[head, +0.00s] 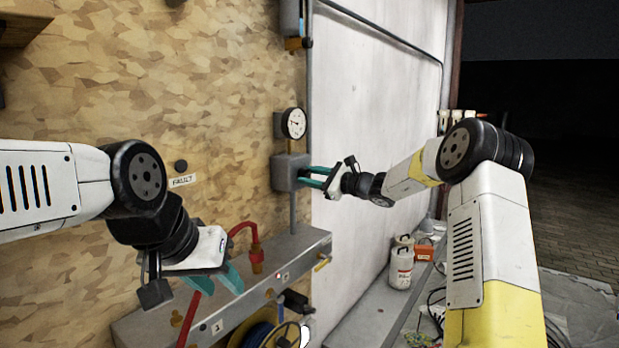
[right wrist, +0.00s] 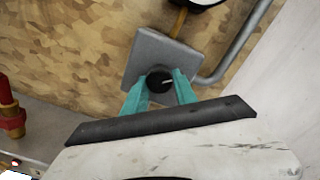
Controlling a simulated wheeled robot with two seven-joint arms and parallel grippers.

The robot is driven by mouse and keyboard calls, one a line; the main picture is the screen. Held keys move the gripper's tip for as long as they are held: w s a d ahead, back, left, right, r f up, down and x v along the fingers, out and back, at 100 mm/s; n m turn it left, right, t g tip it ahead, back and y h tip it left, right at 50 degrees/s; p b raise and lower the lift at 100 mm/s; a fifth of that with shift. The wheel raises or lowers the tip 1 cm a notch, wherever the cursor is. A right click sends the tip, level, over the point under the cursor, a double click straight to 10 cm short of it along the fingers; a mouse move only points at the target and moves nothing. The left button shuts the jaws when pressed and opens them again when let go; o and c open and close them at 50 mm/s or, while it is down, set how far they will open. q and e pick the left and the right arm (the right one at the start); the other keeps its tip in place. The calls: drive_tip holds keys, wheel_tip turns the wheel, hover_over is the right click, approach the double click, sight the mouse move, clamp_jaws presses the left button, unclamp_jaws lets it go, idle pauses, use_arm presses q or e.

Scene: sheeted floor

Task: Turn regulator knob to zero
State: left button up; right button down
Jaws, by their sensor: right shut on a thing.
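The regulator is a grey box (head: 287,172) on the chipboard wall, with a round white-faced gauge (head: 293,123) above it. In the right wrist view the box (right wrist: 150,55) carries a black round knob (right wrist: 158,80) with a pale pointer mark. My right gripper (head: 308,176) reaches the box from the right, and its teal fingers (right wrist: 159,88) are shut on the knob, one on each side. The knob is hidden in the head view. My left gripper (head: 218,281) hangs at the lower left in front of the wall, away from the regulator; its teal fingers look spread apart and empty.
A grey ledge (head: 310,240) with red pipe fittings (head: 256,258) and a small yellow-handled valve (head: 322,263) lies below the regulator. A label reading FAULT (head: 182,180) is on the wall. White bottles (head: 400,265) stand at the right. A grey conduit (right wrist: 235,50) runs beside the box.

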drive_tip(key=n, duration=0.5)
drive_tip(key=shift+d+n, duration=0.1)
drive_tip(key=shift+n, duration=0.2)
drive_tip(key=n, duration=0.4)
drive_tip(key=shift+n, duration=0.7)
drive_tip(key=c, duration=1)
unclamp_jaws()
drive_tip(key=shift+d, duration=0.1)
drive_tip(key=v, duration=0.7)
drive_tip(key=shift+s+d, duration=0.2)
